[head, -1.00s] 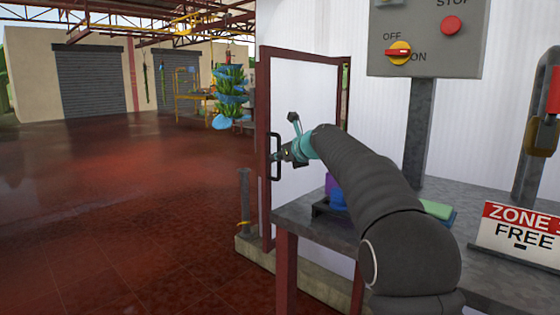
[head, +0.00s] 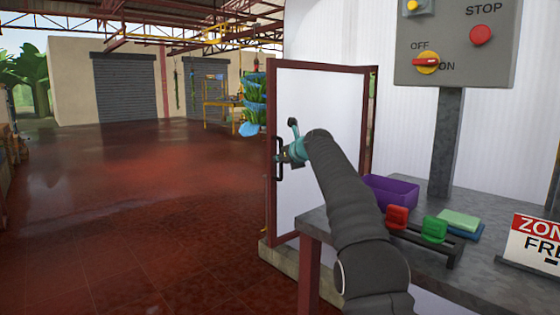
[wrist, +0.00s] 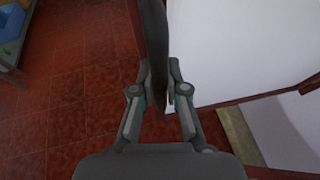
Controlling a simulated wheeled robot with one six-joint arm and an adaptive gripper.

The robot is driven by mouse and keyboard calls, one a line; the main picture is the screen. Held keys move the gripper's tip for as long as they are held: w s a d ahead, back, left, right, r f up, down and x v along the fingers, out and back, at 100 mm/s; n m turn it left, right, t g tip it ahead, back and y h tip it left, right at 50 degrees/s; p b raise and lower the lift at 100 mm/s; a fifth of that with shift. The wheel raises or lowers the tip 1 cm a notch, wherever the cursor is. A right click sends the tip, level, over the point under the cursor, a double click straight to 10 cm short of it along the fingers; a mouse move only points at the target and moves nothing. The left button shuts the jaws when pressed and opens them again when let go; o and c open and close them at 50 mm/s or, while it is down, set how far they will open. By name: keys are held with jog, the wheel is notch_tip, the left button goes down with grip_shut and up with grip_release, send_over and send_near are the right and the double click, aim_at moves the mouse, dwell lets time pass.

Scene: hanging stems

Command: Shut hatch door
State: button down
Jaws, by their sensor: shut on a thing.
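The hatch door (head: 325,125) is a white panel in a dark red frame, left of the white wall. It stands at an angle to the wall, seemingly ajar. Its black bar handle (head: 278,158) is on its left edge. My gripper (head: 281,157) is at that handle. In the wrist view the dark handle (wrist: 156,45) runs between the fingers of my gripper (wrist: 160,92), which is shut on it. The white door panel (wrist: 235,45) fills the right side there. My arm hides part of the door's lower right.
A grey table (head: 325,228) stands in front of the door's lower right, close under my arm. It holds a purple bin (head: 393,190), red and green blocks and a sign. A control box (head: 455,45) stands on a post at right. Open red floor (head: 130,210) lies left.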

jog(key=c, duration=1.4)
grip_release()
jog(key=shift+d+r, duration=0.1)
jog(key=shift+d, duration=0.05)
jog(key=shift+c, duration=0.2)
jog(key=shift+a, duration=0.2)
jog(key=shift+s, duration=0.15)
jog(key=v, duration=1.1)
jog(key=shift+s+d+r, duration=0.2)
jog(key=shift+s+d, duration=0.05)
jog(key=shift+d, duration=0.05)
